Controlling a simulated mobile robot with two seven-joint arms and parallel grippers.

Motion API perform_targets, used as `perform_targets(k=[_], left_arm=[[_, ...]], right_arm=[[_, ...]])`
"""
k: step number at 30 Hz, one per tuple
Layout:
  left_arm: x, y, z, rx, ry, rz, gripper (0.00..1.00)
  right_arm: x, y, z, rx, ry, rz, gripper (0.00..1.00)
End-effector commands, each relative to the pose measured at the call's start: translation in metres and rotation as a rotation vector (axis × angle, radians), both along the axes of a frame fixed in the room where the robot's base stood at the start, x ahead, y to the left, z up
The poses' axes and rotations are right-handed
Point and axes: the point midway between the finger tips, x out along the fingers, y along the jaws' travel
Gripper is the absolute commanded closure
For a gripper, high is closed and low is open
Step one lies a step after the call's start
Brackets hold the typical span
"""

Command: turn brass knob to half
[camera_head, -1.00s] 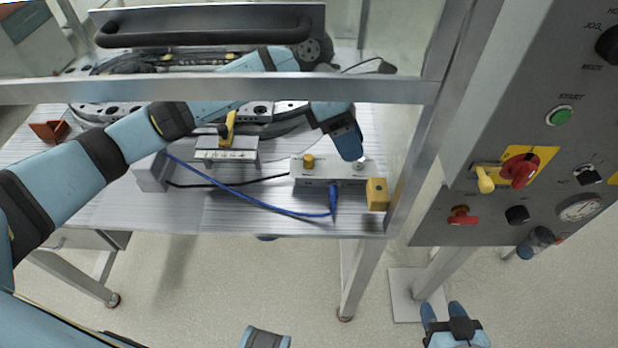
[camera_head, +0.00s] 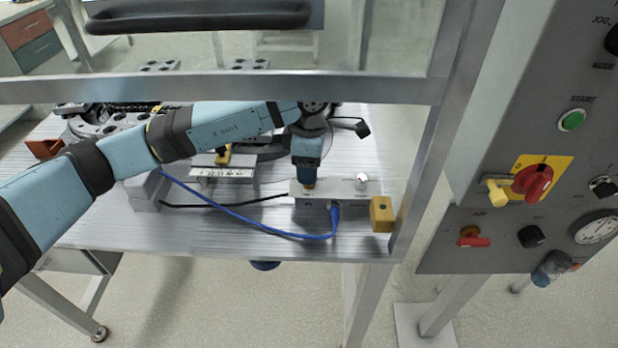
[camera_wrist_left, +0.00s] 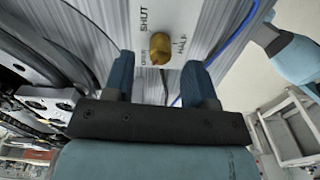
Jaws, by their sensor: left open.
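The brass knob (camera_wrist_left: 160,47) stands on a pale control box (camera_head: 340,203), with lettering around it in the left wrist view; SHUT and HALF can be read. I cannot tell surely which mark the knob points at. In the head view only a sliver of the brass knob (camera_head: 309,185) shows under my left gripper (camera_head: 308,178). In the left wrist view my left gripper (camera_wrist_left: 161,75) is open, with the knob ahead of its fingertips and lying between them in the picture. Whether they touch it is unclear. My right gripper is not in view.
A silver knob (camera_head: 361,181) sits on the box's right part. A yellow block (camera_head: 382,214) stands at its right end. A blue cable (camera_head: 250,212) runs to the box's front. A frame rail (camera_head: 200,89) crosses above the table; a control panel (camera_head: 540,140) stands at right.

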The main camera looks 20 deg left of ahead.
Motion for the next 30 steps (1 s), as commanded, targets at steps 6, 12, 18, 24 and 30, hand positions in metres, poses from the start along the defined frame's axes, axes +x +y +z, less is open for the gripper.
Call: perform_targets(k=[6,12,18,24,30], left_arm=[[0.0,0.0,-0.027,0.0,0.001,0.001,0.48],[0.0,0.0,-0.032,-0.001,0.001,0.001,0.48],[0.0,0.0,-0.032,-0.001,0.001,0.0,0.53],[0.0,0.0,-0.032,-0.001,0.001,0.0,0.98],[0.0,0.0,-0.031,-0.001,0.001,0.007,0.98]], right_arm=[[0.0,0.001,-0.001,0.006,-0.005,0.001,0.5],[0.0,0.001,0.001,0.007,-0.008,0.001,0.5],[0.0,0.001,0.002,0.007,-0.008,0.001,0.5],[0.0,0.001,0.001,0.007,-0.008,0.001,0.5],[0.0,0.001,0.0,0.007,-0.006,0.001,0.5]])
